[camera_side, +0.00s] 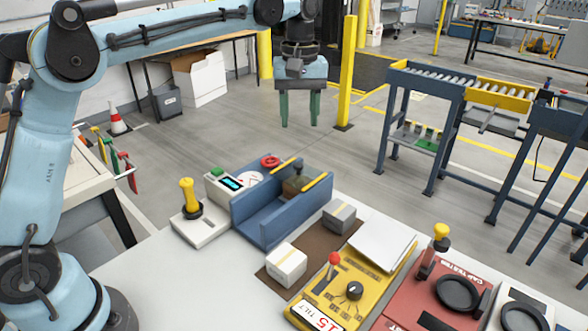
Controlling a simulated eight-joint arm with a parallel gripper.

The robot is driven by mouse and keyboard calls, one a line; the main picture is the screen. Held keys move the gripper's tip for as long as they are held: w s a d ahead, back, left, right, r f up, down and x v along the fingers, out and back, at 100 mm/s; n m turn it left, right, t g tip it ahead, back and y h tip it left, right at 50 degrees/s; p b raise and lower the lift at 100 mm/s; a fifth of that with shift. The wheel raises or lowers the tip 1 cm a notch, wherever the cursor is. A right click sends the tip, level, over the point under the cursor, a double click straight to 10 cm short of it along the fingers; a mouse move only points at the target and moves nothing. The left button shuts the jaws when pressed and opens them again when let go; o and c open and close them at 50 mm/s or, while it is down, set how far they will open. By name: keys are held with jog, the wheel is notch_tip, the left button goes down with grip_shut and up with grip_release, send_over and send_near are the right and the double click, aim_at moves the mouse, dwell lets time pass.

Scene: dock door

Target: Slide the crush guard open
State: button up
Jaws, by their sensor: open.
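My gripper (301,108) hangs high at the top middle of the side view, its two green fingers apart and pointing down, with nothing between them. It is open and well clear of the table things. No part is plainly marked as the crush guard. A blue channel-shaped fixture (262,222) with upright side walls and yellow strips (316,181) along its top edges stands on the table below. A dark brownish block (296,184) sits within its far end. A white unit with a small display (231,183) and a red round knob (270,161) stand beside it.
A yellow-topped lever (188,195) stands left of the fixture. A white box (286,264) and a grey box (339,215) sit on a brown mat. A yellow tilt panel (345,300) and a red tester (430,300) lie front right. A yellow post (348,75) rises behind, near my gripper.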

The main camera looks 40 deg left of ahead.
aim_at(298, 164)
notch_tip(298, 164, down, 10)
jog(key=shift+f, duration=0.25)
dwell(0.4)
grip_shut()
